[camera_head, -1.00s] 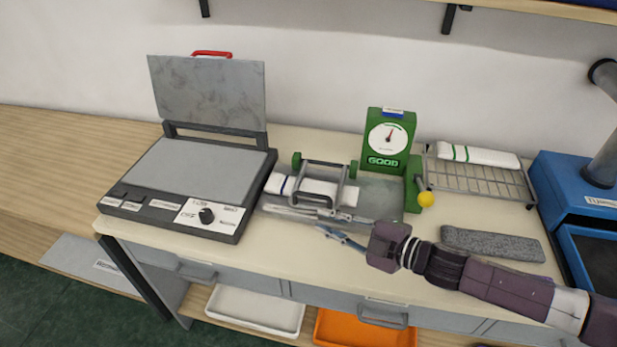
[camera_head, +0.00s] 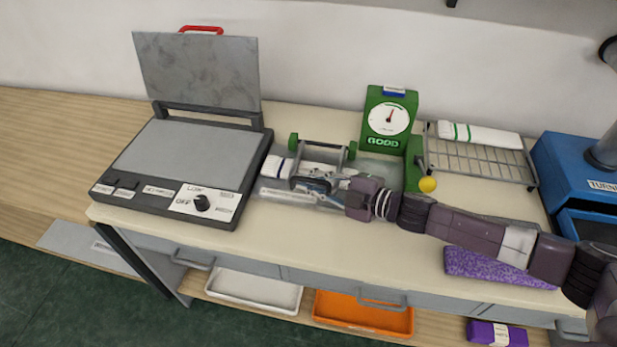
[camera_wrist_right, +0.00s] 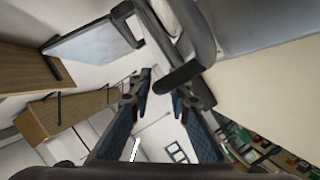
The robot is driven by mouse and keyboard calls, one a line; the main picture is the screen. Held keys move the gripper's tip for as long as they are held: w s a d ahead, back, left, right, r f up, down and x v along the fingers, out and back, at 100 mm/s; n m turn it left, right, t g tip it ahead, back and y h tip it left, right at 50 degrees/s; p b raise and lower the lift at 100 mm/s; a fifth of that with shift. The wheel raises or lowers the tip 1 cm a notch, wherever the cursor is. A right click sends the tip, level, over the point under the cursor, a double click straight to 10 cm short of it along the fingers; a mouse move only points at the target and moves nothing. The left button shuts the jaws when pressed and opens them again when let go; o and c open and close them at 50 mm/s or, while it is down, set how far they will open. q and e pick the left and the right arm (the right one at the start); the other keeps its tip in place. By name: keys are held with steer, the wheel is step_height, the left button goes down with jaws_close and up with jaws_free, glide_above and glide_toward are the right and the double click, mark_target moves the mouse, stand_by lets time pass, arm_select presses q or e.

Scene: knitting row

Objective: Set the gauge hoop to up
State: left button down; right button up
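The gauge hoop (camera_head: 322,146) is a grey metal frame hinged between green posts on the gauge's grey bed. It lies low over a white folded roll with a blue stripe (camera_head: 275,165). The green gauge (camera_head: 388,145) behind it has a dial and reads GOOD. My right gripper (camera_head: 318,183) is at the front of the hoop, low over the bed, and hides its front bar. In the right wrist view its fingers (camera_wrist_right: 163,90) are apart, with a dark rounded bar (camera_wrist_right: 178,76) close by them; I cannot tell whether they touch. My left gripper is out of view.
A yellow-knobbed lever (camera_head: 427,184) stands right of the gauge, just behind my right arm. A press with raised lid (camera_head: 198,70) is at left. A wire rack (camera_head: 480,178), a blue machine (camera_head: 560,180) and a speckled purple strip (camera_head: 495,268) are at right.

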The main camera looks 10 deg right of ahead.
steer(key=shift+w+a, duration=0.1)
steer(key=shift+a, duration=0.1)
jaws_close()
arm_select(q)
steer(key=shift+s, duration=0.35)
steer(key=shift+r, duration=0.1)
